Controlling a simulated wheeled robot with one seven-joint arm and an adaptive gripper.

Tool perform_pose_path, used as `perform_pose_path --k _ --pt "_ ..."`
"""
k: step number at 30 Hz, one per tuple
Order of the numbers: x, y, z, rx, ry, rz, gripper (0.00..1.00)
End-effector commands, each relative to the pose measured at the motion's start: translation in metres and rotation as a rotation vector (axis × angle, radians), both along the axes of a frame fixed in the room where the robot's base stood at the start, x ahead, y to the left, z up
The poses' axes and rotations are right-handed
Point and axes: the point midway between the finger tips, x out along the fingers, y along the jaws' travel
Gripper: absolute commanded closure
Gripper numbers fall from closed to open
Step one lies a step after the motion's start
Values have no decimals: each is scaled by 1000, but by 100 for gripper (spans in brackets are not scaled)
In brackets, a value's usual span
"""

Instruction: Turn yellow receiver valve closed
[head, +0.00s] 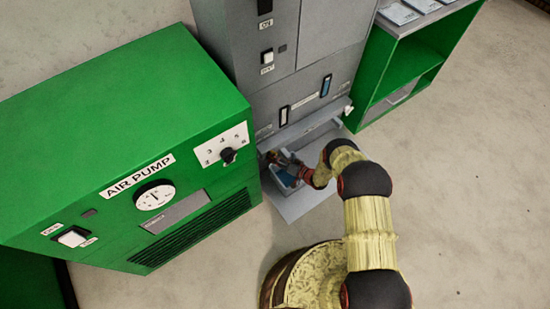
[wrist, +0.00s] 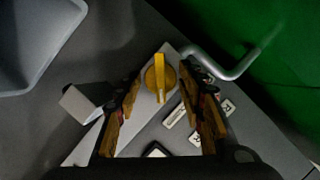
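The yellow receiver valve (wrist: 159,78) shows in the wrist view as a round knob with a raised bar handle. The bar runs nearly up and down in the picture. It is mounted on a light plate (wrist: 150,105) on a grey surface. My gripper (wrist: 163,88) is open, with one finger left and one finger right of the valve. I see gaps between the fingers and the knob; depth to it is hard to tell. In the head view my gripper (head: 280,160) reaches low into the grey cabinet's front; the valve cannot be made out there.
In the wrist view a bent grey pipe (wrist: 228,72) lies right of the valve, a grey block (wrist: 80,103) to the left, and a grey tray (wrist: 35,40) at upper left. The green air pump (head: 130,150) and a green shelf unit (head: 415,65) flank the grey cabinet (head: 300,60).

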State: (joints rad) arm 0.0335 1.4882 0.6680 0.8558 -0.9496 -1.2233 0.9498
Motion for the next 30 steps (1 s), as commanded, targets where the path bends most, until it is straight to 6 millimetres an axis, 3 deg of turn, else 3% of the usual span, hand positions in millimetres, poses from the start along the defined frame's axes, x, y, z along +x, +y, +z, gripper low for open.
perform_pose_path --k 4,16,30 --pt "0 0 0 0 0 0 51" --pt "-4 -6 2 0 1 -2 51" --pt "-56 -70 25 1 0 -4 51"
